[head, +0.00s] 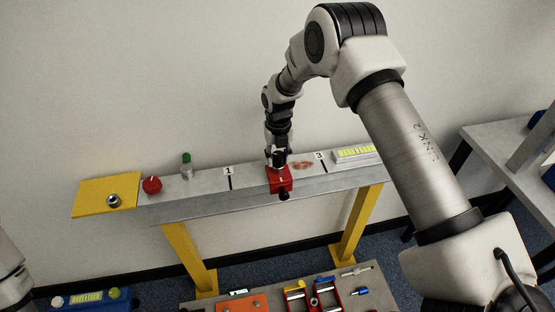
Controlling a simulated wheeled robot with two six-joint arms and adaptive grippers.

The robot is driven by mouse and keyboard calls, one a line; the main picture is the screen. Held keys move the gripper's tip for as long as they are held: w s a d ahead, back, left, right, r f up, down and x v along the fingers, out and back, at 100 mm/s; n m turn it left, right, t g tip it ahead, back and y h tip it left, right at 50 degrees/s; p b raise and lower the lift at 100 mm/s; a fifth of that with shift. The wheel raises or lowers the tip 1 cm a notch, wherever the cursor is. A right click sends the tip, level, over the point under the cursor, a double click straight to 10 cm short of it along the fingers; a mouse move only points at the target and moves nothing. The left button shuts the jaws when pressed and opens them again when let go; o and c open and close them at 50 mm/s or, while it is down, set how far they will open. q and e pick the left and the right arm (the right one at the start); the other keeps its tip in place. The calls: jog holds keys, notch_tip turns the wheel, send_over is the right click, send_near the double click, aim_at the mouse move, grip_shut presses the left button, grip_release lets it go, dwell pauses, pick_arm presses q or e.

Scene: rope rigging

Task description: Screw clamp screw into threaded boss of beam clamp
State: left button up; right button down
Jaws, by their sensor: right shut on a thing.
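The red beam clamp (281,183) sits on the grey beam (207,184), between the marks 1 and 3, reaching over its front edge. A black round stub (284,195) sticks out of its front face. My right gripper (278,153) comes down from above and is shut on a small dark piece, seemingly the clamp screw (279,160), right above the clamp's top. The fingers hide most of it and the threaded boss, so I cannot tell how deep the screw sits. Only part of my left arm shows at the left edge; its gripper is out of view.
On the beam stand a red knob (152,185), a green-topped fitting (187,166) and a yellow-green level (353,153). A reddish smear (302,165) lies beside the clamp. A yellow plate (106,195) is at the left end. Tools lie on a low bench (208,304) in front.

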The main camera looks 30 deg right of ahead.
jog(key=c, duration=0.6)
grip_release()
jog(key=shift+c, duration=0.2)
